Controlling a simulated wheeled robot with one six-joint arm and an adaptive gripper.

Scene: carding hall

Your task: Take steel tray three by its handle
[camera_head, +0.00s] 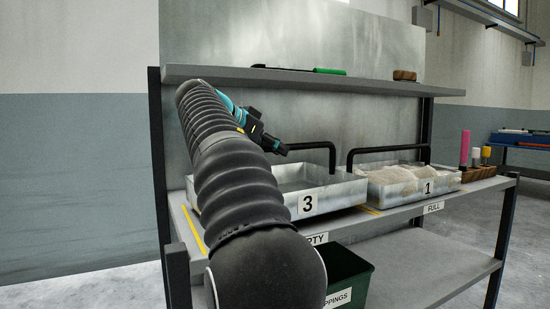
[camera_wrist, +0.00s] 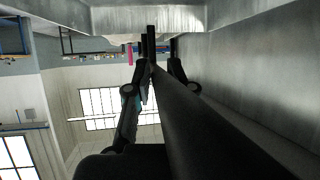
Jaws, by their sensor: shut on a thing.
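Steel tray three (camera_head: 328,196) is a shallow metal tray with a "3" plate on its front. It appears to rest on the bench, and the visible part of its inside looks empty. Its black bar handle (camera_head: 318,145) rises above the tray at the back. My gripper (camera_head: 279,148) is shut on the left part of this handle, with my arm hiding the tray's left side. In the wrist view my gripper's fingers (camera_wrist: 158,80) close around a dark bar, and a metal tray wall shows at the top.
Tray one (camera_head: 428,187), holding pale fibre, stands close on the right with its own black handle (camera_head: 390,149). A shelf (camera_head: 300,80) with small tools runs above. A green bin (camera_head: 347,275) stands below the bench (camera_head: 470,188). Pink, white and yellow pegs stand at right.

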